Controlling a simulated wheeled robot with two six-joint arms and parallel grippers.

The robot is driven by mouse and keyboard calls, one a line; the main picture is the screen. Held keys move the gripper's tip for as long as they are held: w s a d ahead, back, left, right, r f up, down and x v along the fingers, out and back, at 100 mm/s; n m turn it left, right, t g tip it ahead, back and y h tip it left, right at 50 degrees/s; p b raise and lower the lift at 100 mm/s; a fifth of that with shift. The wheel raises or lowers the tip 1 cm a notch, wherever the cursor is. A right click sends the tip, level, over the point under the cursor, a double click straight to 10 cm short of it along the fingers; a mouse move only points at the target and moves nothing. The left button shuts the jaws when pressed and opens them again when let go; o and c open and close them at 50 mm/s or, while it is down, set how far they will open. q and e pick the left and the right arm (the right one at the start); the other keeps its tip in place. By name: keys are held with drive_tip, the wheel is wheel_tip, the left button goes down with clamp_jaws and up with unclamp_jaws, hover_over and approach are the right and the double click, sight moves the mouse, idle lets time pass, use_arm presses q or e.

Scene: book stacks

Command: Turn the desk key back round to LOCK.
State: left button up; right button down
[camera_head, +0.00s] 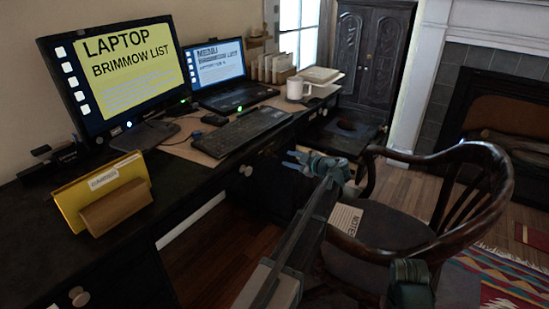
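The dark desk (215,175) runs along the left, with round pale knobs on its drawer fronts. My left gripper (291,160) is at the end of the arm that reaches up from the bottom middle. My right gripper does not show.
A wooden chair (480,215) with a notebook (344,220) on its seat stands close right of my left arm. On the desk are a monitor (125,65), laptop (218,70), keyboard (242,131), white mug (295,88) and yellow folder (75,205). Open floor shows under the desk.

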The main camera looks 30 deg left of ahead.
sight(274, 155)
use_arm(q)
drive_tip(key=b+x, duration=0.2)
drive_tip(key=x, duration=0.8)
drive_tip(key=shift+a, duration=0.1)
drive_tip(key=shift+c, duration=0.2)
clamp_jaws()
